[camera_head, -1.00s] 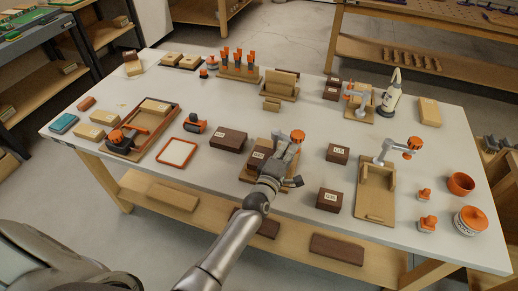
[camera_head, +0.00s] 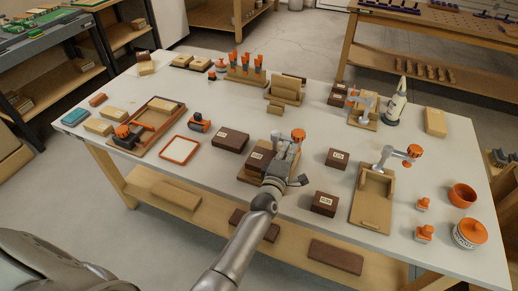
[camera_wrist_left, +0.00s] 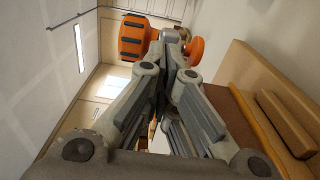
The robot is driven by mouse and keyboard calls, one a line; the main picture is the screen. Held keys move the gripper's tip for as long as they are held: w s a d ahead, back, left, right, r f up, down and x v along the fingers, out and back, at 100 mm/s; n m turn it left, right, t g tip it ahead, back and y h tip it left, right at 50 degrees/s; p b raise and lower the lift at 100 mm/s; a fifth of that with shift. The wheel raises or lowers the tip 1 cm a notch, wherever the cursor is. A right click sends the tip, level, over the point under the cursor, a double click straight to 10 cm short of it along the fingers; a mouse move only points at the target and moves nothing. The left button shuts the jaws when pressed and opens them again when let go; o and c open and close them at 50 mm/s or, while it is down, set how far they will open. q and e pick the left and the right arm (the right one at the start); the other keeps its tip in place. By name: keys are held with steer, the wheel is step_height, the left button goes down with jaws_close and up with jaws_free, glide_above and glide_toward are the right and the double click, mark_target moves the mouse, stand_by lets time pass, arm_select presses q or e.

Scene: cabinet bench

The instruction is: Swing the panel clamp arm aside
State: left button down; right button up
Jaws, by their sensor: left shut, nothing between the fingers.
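The near clamp fixture is a wooden base (camera_head: 246,177) with a dark panel (camera_head: 257,160) on it, at the front middle of the bench. Its clamp has an orange knob (camera_head: 298,135), which stands just beyond my left gripper (camera_head: 288,153). My left gripper is shut and empty, and it covers much of the clamp arm. In the left wrist view the closed fingertips (camera_wrist_left: 172,48) are close to the grey clamp arm (camera_wrist_left: 171,35), between the large orange knob (camera_wrist_left: 133,38) and a smaller orange part (camera_wrist_left: 194,50). I cannot tell whether they touch. My right gripper is out of view.
A second wooden fixture (camera_head: 371,207) with its own orange-knobbed clamp (camera_head: 413,151) stands to the right. Dark labelled boxes (camera_head: 325,203) flank the near fixture. An orange bowl (camera_head: 462,195) is at the right edge.

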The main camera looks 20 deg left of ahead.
arm_select(q)
steer(key=s, duration=1.2)
steer(key=shift+d, duration=0.2)
